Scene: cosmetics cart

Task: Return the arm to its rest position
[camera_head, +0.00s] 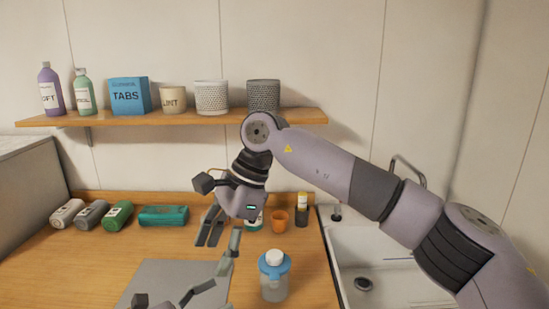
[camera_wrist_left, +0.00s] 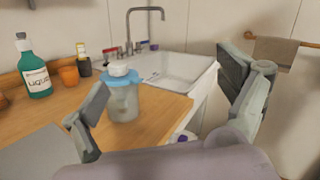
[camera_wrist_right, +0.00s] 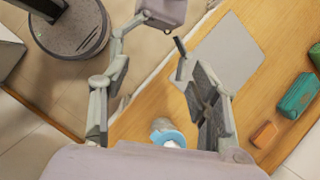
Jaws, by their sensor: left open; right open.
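My right gripper (camera_head: 215,250) hangs over the counter in the head view, its arm coming in from the right. Its jaws are open and empty; its fingers also show in the right wrist view (camera_wrist_right: 155,105). My left gripper shows only in part at the bottom edge of the head view (camera_head: 183,298). Its spread, empty fingers show in the left wrist view (camera_wrist_left: 165,90). A clear bottle with a blue collar and white cap (camera_head: 274,281) stands upright on the counter, right of the right gripper. It also shows between the left gripper's fingers (camera_wrist_left: 123,103), apparently not gripped.
The wooden counter (camera_head: 310,285) holds a grey mat (camera_head: 165,280), an orange cup (camera_head: 279,221), and a teal case (camera_head: 163,216) with rolled towels (camera_head: 117,215) beside it. A shelf (camera_head: 180,117) with bottles and containers runs above. A sink (camera_head: 385,265) lies right, under my right arm.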

